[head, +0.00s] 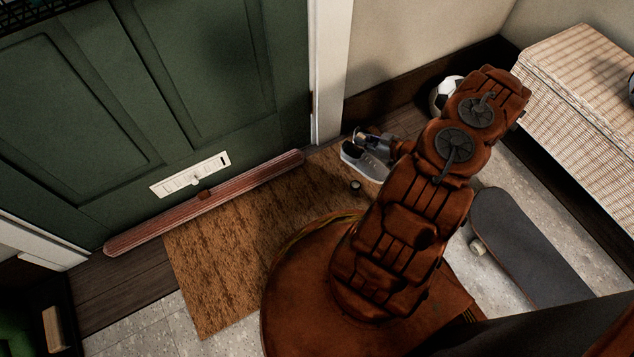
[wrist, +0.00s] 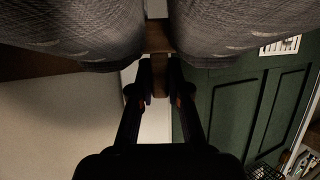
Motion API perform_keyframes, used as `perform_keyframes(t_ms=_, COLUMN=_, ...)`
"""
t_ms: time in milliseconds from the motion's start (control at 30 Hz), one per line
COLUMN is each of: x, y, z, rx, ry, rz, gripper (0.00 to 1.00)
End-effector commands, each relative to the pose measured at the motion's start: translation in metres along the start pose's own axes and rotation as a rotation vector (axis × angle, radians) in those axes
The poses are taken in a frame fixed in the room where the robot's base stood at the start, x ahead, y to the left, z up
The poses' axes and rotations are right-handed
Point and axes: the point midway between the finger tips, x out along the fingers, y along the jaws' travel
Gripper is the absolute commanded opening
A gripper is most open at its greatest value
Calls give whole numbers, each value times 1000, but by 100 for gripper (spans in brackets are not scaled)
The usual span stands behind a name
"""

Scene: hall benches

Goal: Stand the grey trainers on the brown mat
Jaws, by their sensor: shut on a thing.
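The grey trainers (head: 361,163) show at the far right corner of the brown mat (head: 215,270) in the head view. They are grey with a pale sole, and my gripper (head: 372,141) partly hides them. In the wrist view the pair of trainers (wrist: 75,32) fills the top, one on each side. My gripper (wrist: 160,85) is shut between them, with a brown piece between its fingers. I cannot tell whether the soles touch the mat or hang just above it.
A reddish draught excluder (head: 205,205) lies along the green door (head: 205,85). A small dark round thing (head: 355,186) is near the trainers. A football (head: 441,97), a skateboard (head: 530,245) and a wicker chest (head: 580,85) are at the right. The mat's left part is clear.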

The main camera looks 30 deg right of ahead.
Motion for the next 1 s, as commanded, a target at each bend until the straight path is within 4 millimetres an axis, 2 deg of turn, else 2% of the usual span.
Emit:
perform_keyframes(t_ms=167, x=8, y=-3, z=11, rx=-2, ry=0, rz=-8, gripper=0)
perform_keyframes(t_ms=400, x=24, y=-2, z=48, rx=-5, ry=-1, rz=-8, gripper=0)
perform_keyframes(t_ms=667, x=32, y=-3, z=69, rx=0, ry=-1, rz=-7, gripper=0)
perform_keyframes(t_ms=800, x=38, y=-2, z=87, rx=-1, ry=-1, rz=-5, gripper=0)
perform_keyframes(t_ms=1000, x=40, y=-1, z=91, rx=-3, ry=-1, rz=-3, gripper=0)
